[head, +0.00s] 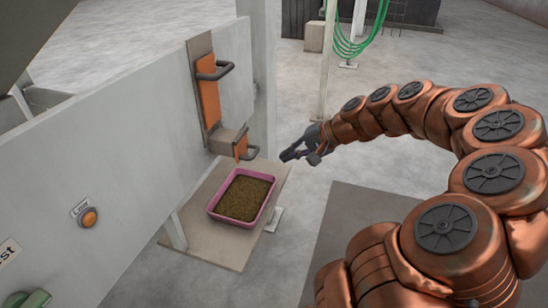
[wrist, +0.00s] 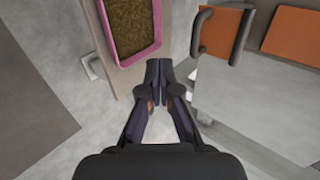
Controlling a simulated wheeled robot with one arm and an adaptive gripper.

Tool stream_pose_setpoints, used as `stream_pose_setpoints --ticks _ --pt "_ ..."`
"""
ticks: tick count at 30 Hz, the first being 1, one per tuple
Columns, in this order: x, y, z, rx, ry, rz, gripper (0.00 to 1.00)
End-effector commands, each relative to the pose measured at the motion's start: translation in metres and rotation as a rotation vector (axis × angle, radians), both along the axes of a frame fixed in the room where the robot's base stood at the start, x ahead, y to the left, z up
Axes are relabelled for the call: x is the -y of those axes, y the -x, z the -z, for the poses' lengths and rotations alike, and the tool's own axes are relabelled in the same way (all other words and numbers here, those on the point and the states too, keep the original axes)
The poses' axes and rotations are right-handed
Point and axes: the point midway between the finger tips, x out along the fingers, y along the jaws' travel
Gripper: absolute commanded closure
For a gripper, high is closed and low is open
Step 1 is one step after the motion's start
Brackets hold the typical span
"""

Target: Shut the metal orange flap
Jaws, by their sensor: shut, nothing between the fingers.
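An orange panel (head: 209,102) with a dark handle (head: 215,70) sits in a grey metal frame on the pale machine wall. Below it, a smaller orange flap (head: 241,147) with its own dark handle hangs at the end of a short grey spout. In the wrist view the small orange flap (wrist: 217,34) and its handle (wrist: 243,38) are at upper right, and the larger orange panel (wrist: 291,34) is at the right edge. My gripper (head: 287,155) is shut and empty, to the right of the spout and apart from it. Its fingertips (wrist: 158,66) touch nothing I can see.
A pink tray (head: 212,208) full of brown pellets stands on a low board (head: 205,235) below the spout. An orange button (head: 89,217) and a green knob (head: 37,299) are on the wall at left. A post (head: 327,70) with green hoses stands behind.

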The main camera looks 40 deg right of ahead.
Motion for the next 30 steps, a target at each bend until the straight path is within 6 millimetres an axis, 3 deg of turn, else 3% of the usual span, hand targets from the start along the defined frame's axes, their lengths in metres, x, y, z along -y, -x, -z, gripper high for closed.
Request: stream_pose_setpoints --ticks 12,20,25,30 --pt "0.036 0.052 -0.017 0.000 -0.002 -0.007 1.00" --pt "0.039 0.063 -0.011 0.027 -0.039 -0.012 1.00" --pt "0.033 0.066 -0.004 0.144 -0.152 -0.025 1.00" --pt "0.036 0.066 -0.012 0.290 -0.243 -0.017 1.00"
